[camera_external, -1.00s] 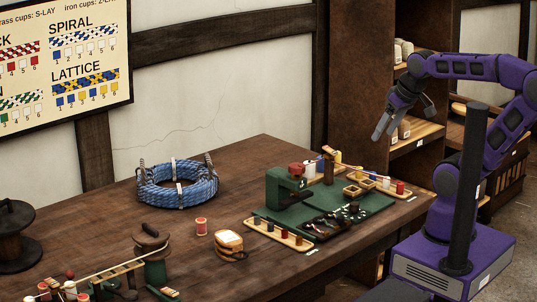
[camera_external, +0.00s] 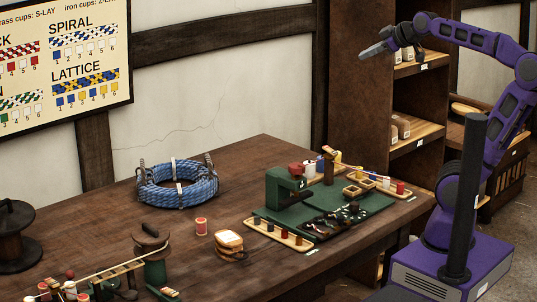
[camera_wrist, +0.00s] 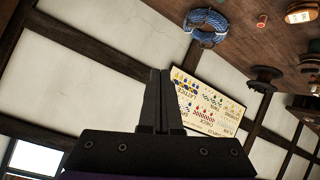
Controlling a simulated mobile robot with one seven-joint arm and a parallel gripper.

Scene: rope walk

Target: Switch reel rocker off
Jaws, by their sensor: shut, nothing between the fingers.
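A machine with a brown reel on a green post (camera_external: 153,262) stands at the table's front left. A small pale-topped block (camera_external: 168,292) sits at its foot. I cannot make out for sure which part is the reel rocker or how it is set. My gripper (camera_external: 366,52) is high above the table's back right, pointing left, far from the reel machine and touching nothing. In the wrist view my gripper (camera_wrist: 160,74) has its two fingers together and empty.
A blue rope coil (camera_external: 178,184) lies at the table's back. A green press (camera_external: 288,188) with trays stands at the right. A dark spool (camera_external: 14,238) is far left. A red thread spool (camera_external: 201,226) and a tan bundle (camera_external: 229,243) lie mid-table. A pattern chart (camera_wrist: 208,100) hangs on the wall.

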